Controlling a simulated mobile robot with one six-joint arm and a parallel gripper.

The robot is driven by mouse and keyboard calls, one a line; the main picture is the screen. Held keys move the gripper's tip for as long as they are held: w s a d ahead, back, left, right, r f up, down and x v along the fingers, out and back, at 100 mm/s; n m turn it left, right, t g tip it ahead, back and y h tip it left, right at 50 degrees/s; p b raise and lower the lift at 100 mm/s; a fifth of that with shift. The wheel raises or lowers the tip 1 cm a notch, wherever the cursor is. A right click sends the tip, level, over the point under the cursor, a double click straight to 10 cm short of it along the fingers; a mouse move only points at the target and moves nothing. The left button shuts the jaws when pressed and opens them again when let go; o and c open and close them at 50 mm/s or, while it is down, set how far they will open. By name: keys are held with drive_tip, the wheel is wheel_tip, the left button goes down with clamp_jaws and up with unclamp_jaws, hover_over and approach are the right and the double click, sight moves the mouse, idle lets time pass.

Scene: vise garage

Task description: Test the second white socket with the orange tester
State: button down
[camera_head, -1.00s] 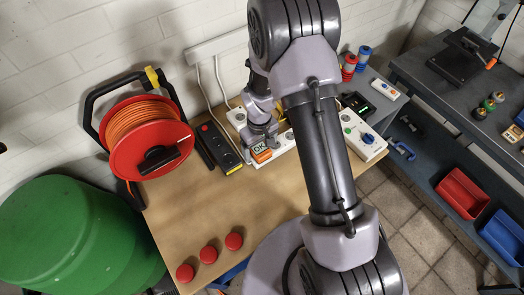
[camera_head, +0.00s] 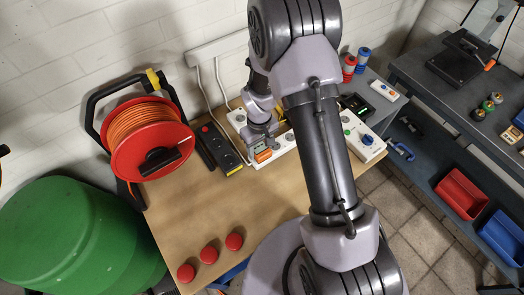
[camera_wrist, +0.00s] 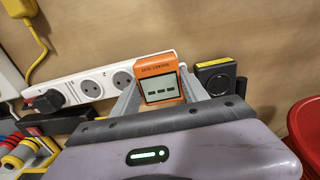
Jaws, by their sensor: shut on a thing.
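The orange tester (camera_wrist: 158,76) is held between the two fingers of my gripper (camera_wrist: 160,95). Its small screen shows dashes. The white socket strip (camera_wrist: 68,88) runs to the left behind it, with two empty round sockets (camera_wrist: 91,88) (camera_wrist: 122,80) in view and a black plug (camera_wrist: 48,101) farther left. The tester hides the strip's right end; I cannot tell whether it touches a socket. In the head view the tester (camera_head: 263,156) is at the front edge of the white strip (camera_head: 284,141), beneath my gripper (camera_head: 262,144).
A black socket strip (camera_head: 221,150) lies close to the left. A red cable reel (camera_head: 150,138) stands beyond it. A white box with a blue dial (camera_head: 361,137) is at right. The table's middle is clear.

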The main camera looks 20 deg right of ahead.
sight(260, 148)
drive_tip(key=shift+r+p, duration=1.55)
drive_tip(key=shift+r, duration=0.9)
drive_tip(key=shift+r, duration=0.1)
